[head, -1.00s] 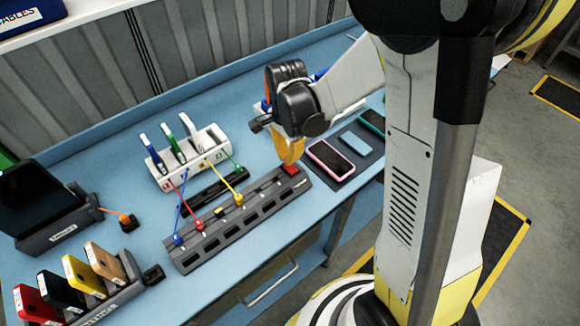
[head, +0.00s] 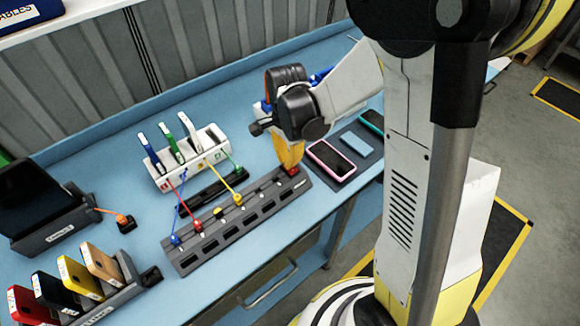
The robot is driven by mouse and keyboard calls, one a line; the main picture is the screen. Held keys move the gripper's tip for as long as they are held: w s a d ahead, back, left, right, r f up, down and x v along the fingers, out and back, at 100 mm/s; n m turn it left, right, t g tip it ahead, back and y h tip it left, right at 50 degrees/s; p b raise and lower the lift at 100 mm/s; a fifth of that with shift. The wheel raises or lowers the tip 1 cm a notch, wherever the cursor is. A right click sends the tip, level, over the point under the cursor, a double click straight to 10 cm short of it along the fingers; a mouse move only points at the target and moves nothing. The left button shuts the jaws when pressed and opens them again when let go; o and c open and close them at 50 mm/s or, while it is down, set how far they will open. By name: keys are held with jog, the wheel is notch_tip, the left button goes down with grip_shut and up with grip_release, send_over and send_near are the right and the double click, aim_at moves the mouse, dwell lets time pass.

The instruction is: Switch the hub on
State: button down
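The grey hub (head: 245,226) lies on the blue bench as a long strip with a row of dark ports. Coloured plugs in blue, red and yellow sit along its upper side, with cables to a white stand. A red switch (head: 293,170) is at the hub's far right end. My gripper (head: 290,163) points down at that end, its orange fingertips at the red switch and partly covering it. Whether they touch the switch, whether it is pressed, and whether the fingers are open or shut cannot be made out.
A white stand (head: 190,170) with several upright devices is behind the hub. Phones (head: 331,160) lie on a dark mat to the right of my gripper. A rack with several coloured phones (head: 80,276) and a dark bin (head: 52,225) are at left.

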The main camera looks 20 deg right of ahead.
jog(key=shift+f, duration=0.35)
jog(key=shift+r+p, duration=2.3)
jog(key=shift+r, duration=1.25)
jog(key=s+r+n+t+b, duration=0.3)
jog(key=s+n+b, duration=0.1)
jog(key=s+n, duration=0.2)
jog(key=s+r+n+t+b, duration=0.3)
jog(key=s+n+t+b, duration=0.1)
jog(key=n, duration=0.4)
jog(key=shift+s+b, duration=0.55)
jog(key=shift+s, duration=0.8)
